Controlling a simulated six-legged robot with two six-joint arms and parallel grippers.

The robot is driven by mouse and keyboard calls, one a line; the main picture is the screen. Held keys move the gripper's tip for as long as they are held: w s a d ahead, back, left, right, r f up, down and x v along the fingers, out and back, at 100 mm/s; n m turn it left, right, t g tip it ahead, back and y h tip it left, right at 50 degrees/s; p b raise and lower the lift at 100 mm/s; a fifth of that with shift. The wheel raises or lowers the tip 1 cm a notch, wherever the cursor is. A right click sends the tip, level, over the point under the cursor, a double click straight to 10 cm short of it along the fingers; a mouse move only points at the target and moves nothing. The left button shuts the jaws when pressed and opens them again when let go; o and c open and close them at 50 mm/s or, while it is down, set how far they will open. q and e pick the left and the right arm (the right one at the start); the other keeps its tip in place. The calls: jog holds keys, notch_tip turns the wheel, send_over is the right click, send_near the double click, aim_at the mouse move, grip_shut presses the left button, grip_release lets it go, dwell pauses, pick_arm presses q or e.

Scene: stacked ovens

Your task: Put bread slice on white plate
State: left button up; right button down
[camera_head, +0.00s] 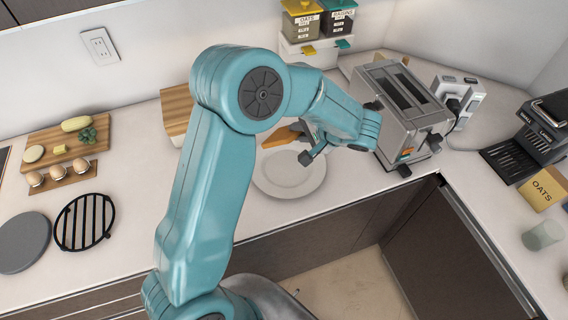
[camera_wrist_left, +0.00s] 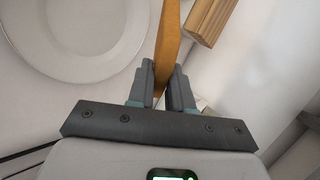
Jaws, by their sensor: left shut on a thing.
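The bread slice (camera_head: 281,138) is golden brown and shows on edge in the left wrist view (camera_wrist_left: 167,45). My left gripper (camera_head: 304,146) is shut on it; in the left wrist view its two dark fingers (camera_wrist_left: 164,88) press on both sides of the slice. The white plate (camera_head: 290,182) lies on the counter, just below the slice in the head view. In the left wrist view the plate (camera_wrist_left: 62,62) is left of the slice. The slice looks held above the counter, beside or over the plate's far edge; I cannot tell which. My right gripper is not in view.
A grey toaster (camera_head: 398,110) stands right of the plate. A wooden block (camera_head: 178,108) is behind my left arm and also shows in the left wrist view (camera_wrist_left: 210,18). A cutting board with food (camera_head: 45,140), a black trivet (camera_head: 84,222) and a grey disc (camera_head: 24,242) lie left.

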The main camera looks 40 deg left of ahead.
pick_arm(q)
notch_tip(320, 180, down, 9)
jog(key=b, duration=0.5)
jog(key=shift+w+r, duration=0.1)
jog(key=shift+r, duration=0.05)
jog(key=shift+a+f+b, duration=0.15)
jog(key=shift+f+b, duration=0.05)
jog(key=shift+b, duration=0.4)
jog(key=shift+r, duration=0.15)
jog(key=o, duration=0.4)
jog(key=shift+o, duration=1.2)
